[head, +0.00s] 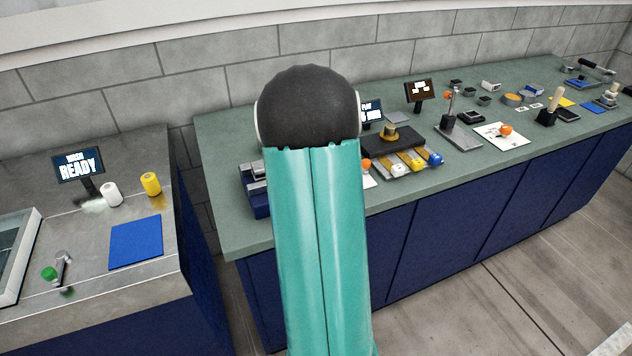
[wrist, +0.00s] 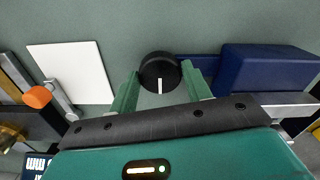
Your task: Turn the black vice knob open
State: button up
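The black vice knob (wrist: 158,68) is round and shows in the wrist view. Its white mark line points down in the picture, towards my gripper. It sits beside a blue vice body (wrist: 262,72). The two green fingers of my gripper (wrist: 160,74) lie on either side of the knob, with no clear gap between fingers and knob. In the head view my own arm covers my gripper and the knob. Part of the blue vice (head: 257,195) shows just left of my arm on the green bench (head: 222,150).
A white card (wrist: 72,70), an orange knob (wrist: 37,96) and a metal bar lie left of my gripper. A separate metal counter (head: 150,265) stands left, across a gap.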

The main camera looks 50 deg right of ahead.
jog(key=o, duration=0.3)
jog(key=shift+o, duration=0.2)
jog(key=shift+r, duration=0.1)
notch_tip(320, 180, up, 14)
jog(key=shift+f, duration=0.2)
dwell(0.4)
